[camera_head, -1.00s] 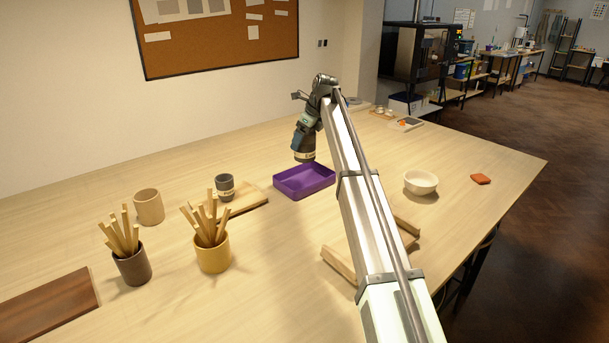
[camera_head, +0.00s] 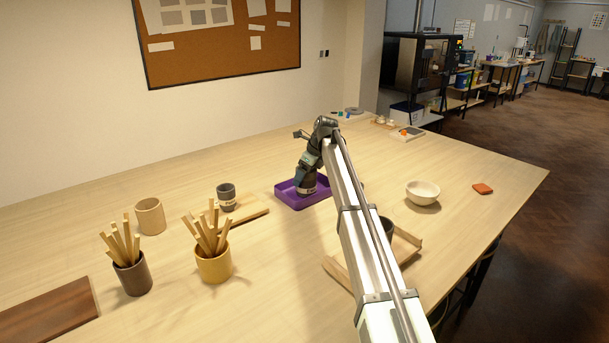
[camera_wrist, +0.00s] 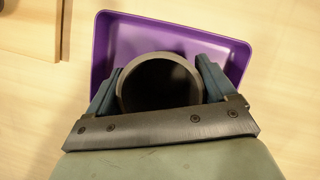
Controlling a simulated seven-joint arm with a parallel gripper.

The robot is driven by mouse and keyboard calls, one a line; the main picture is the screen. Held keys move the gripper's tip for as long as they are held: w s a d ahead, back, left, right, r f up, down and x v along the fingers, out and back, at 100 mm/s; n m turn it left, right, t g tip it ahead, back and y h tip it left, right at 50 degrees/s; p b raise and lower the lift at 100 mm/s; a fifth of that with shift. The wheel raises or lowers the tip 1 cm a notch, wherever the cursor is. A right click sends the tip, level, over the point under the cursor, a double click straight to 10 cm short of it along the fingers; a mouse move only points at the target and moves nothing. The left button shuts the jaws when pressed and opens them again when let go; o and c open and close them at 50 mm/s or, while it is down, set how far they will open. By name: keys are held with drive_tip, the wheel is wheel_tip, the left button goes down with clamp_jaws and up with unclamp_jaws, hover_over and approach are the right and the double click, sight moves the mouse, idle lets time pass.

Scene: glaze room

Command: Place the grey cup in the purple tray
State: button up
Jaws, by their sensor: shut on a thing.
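The purple tray (camera_head: 284,197) lies on the table beneath my gripper, and it also fills the upper part of the wrist view (camera_wrist: 215,45). My gripper (camera_wrist: 159,80) is shut on a grey cup (camera_wrist: 158,88), with one finger on each side of its wall. The cup is upright with its round, dark opening facing the camera. In the head view my gripper (camera_head: 308,172) is low over the tray, and the cup's lower part (camera_head: 307,190) shows within the tray's outline. Whether its base touches the tray floor I cannot tell.
Another dark grey cup (camera_head: 226,194) stands near a wooden board (camera_head: 250,210), left of the tray. Brown (camera_head: 133,275) and yellow (camera_head: 213,264) stick holders and a tan cup (camera_head: 150,216) stand further left. A white bowl (camera_head: 422,192) is at right. A dark cup (camera_head: 387,228) is partly behind my arm.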

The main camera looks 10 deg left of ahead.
drive_tip(key=shift+f, duration=0.1)
drive_tip(key=o, duration=1)
drive_tip(key=shift+o, duration=0.2)
drive_tip(key=v, duration=1.2)
